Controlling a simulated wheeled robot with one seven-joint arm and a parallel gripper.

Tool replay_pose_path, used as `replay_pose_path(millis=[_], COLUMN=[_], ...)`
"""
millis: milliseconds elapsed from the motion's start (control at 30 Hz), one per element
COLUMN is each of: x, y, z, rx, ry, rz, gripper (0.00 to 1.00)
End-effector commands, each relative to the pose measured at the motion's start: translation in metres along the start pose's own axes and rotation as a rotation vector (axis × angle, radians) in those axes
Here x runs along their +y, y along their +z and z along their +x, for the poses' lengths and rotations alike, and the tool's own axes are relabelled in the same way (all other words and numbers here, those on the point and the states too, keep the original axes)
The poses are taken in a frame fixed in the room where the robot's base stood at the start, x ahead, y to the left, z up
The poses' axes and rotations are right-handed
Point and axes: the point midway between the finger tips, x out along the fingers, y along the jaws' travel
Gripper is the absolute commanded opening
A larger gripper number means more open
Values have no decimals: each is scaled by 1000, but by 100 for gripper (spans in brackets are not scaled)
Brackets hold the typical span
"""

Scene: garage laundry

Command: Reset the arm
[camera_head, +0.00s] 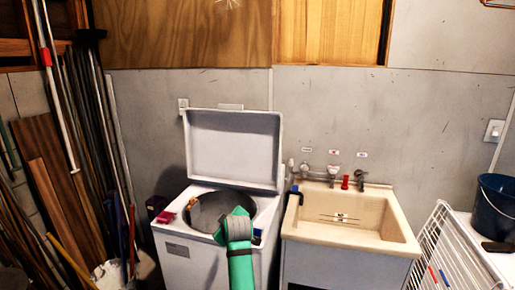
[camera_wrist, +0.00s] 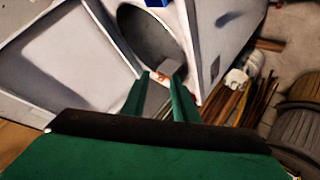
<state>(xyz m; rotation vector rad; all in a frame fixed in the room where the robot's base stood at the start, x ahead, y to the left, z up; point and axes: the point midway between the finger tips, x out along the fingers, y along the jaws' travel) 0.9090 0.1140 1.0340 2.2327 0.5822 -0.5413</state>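My gripper (camera_wrist: 161,77) shows in the wrist view as two green fingers with a gap between their tips, and I see nothing held in it. In the head view my green arm reaches over the front of a white top-loading washer (camera_head: 185,262). In the wrist view the drum opening (camera_wrist: 145,35) lies just beyond the fingertips, with the open lid (camera_wrist: 70,65) at the left.
A beige sink (camera_head: 345,215) stands right of the washer. A white drying rack (camera_head: 450,245) and a dark bucket (camera_head: 497,205) are farther right. Poles and planks (camera_head: 85,150) lean at the left. A small red item (camera_head: 190,204) lies on the washer's left rim.

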Motion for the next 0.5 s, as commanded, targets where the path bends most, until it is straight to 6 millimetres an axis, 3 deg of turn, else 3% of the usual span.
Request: replay_pose_path(millis=[33, 200, 500], x=[-20, -68, -153], y=[18, 69, 154], z=[6, 15, 5], rx=[1, 13, 32], ry=[1, 29, 81], rz=[22, 104, 245], gripper=[27, 27, 27])
